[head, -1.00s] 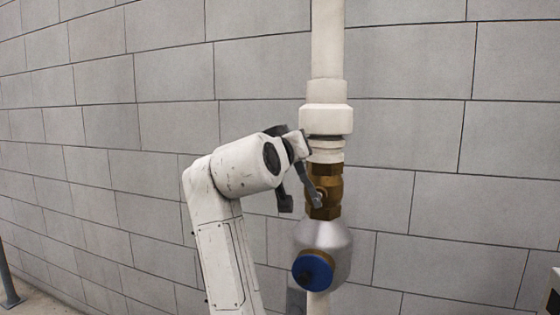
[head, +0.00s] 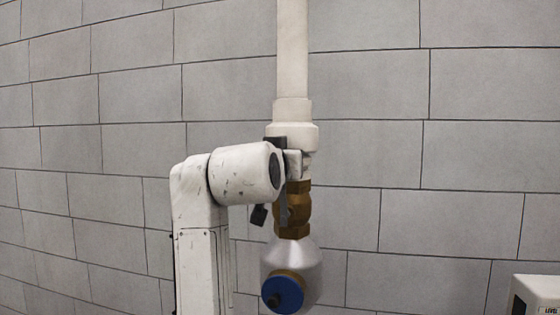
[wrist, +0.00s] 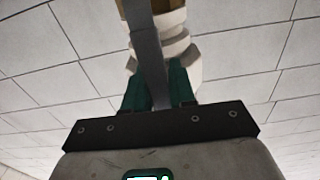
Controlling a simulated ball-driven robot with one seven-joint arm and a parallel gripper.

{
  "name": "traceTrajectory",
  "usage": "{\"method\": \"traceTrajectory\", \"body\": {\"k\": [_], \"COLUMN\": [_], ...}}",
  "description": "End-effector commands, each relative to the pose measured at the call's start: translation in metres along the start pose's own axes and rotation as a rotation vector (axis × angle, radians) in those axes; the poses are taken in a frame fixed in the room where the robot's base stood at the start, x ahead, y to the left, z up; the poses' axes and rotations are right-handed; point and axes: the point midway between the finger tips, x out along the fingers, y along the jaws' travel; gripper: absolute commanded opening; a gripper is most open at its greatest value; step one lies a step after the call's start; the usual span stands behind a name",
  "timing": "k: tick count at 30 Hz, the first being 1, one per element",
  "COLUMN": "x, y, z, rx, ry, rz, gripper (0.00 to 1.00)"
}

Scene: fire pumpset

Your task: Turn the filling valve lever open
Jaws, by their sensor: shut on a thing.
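The filling valve is a brass body (head: 300,200) on a vertical pipe, between a white fitting above and a silver housing below. Its flat grey lever (head: 284,207) hangs close against the brass on the left side. In the wrist view the lever (wrist: 147,40) runs down from the brass at the top edge and passes between the green fingers. My gripper (wrist: 158,80) is shut on the lever. In the head view my gripper is at the left of the valve, largely hidden behind my white wrist, with a dark part showing below it.
The white pipe (head: 292,60) rises above the valve. The silver housing (head: 304,268) below carries a blue round cap (head: 282,294). A grey block wall (head: 450,90) stands behind. A white box (head: 528,290) is at the lower right. Room to the right of the pipe is clear.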

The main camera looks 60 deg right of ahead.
Motion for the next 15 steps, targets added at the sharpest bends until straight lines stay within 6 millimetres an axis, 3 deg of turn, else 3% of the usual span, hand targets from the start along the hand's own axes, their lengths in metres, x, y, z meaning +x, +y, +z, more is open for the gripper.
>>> {"method": "traceTrajectory", "body": {"k": [1,7,8,13,15], "x": [-0.0018,-0.0018,-0.0018,-0.001,-0.0007], "y": [0.0026,0.0033,0.0033,0.0025,0.0021], "z": [-0.0081,-0.0082,-0.0082,-0.0055,-0.0045], "rx": [0.012,0.012,0.012,0.008,0.007], "ry": [0.018,0.019,0.018,0.013,0.011], "rz": [0.002,0.004,0.004,0.004,0.003], "gripper": [0.0,0.0,0.28,0.44,0.46]}}
